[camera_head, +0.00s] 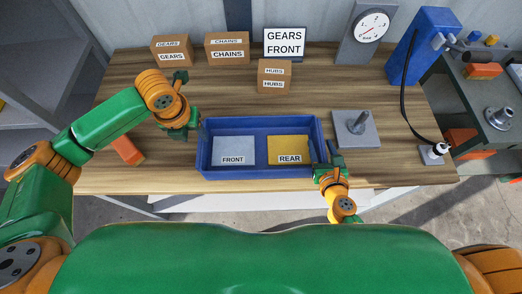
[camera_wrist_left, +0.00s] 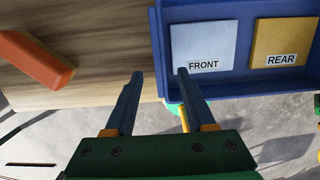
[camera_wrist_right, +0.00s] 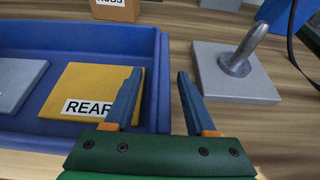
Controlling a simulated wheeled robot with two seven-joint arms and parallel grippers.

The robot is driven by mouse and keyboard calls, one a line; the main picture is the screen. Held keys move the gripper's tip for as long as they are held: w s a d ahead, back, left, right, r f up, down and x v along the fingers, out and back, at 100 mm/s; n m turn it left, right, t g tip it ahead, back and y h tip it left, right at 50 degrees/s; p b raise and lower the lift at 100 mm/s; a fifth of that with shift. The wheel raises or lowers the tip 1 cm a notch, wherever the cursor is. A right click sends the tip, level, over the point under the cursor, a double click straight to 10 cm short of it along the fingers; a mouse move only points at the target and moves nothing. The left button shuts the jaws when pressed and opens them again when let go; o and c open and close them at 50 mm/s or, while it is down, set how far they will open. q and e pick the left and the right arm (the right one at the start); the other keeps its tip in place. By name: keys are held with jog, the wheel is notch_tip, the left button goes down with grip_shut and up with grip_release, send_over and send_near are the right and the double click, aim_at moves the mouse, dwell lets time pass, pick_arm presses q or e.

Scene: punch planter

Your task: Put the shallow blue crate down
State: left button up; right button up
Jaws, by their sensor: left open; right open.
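The shallow blue crate (camera_head: 260,173) rests on the wooden table near its front edge and looks level. It holds a pale plate labelled FRONT (camera_head: 233,148) on the left and a yellow plate labelled REAR (camera_head: 289,148) on the right. My left gripper (camera_head: 197,126) is open at the crate's left wall; in the left wrist view the wall shows between its fingers (camera_wrist_left: 158,88). My right gripper (camera_head: 328,158) is open at the right wall; in the right wrist view that wall lies between its fingers (camera_wrist_right: 158,80). Contact with the walls cannot be told.
A grey plate with an upright post (camera_head: 356,130) stands right of the crate. An orange block (camera_head: 127,149) lies to the left. GEARS (camera_head: 171,52), CHAINS (camera_head: 227,48) and HUBS (camera_head: 274,76) boxes stand behind. A blue machine (camera_head: 424,45) with a cable is at back right.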

jog(key=shift+s, duration=0.2)
pick_arm(q)
jog(key=r, duration=0.3)
jog(key=shift+s+r, duration=0.25)
pick_arm(e)
jog(key=v, duration=1.1)
jog(key=shift+s+r, duration=0.25)
